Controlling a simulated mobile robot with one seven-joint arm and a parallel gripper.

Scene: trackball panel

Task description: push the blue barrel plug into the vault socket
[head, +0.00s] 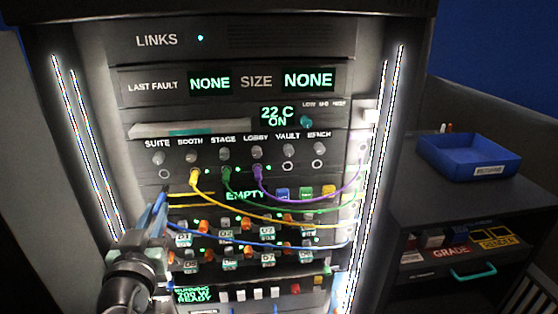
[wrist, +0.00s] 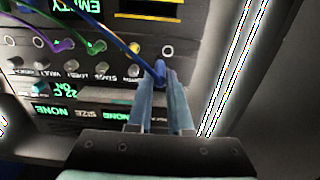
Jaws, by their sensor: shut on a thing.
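My gripper (head: 158,208) is at the left of the panel, in front of it and a little below the open SUITE socket (head: 163,174). In the wrist view, which shows the panel upside down, my gripper (wrist: 160,82) is shut on the blue plug (wrist: 160,68), whose body is mostly hidden between the fingers. Its blue cable (head: 260,246) runs across the panel to the right side. The vault socket (head: 289,163) is an empty ring under the VAULT label and knob, well right of my gripper. The plug appears apart from the panel.
Yellow (head: 194,176), green (head: 226,172) and purple (head: 258,170) plugs sit in BOOTH, STAGE and LOBBY, their cables drooping right below VAULT. The BENCH socket (head: 317,164) is empty. Knobs stand above the sockets. A blue tray (head: 468,157) rests on a cabinet at right.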

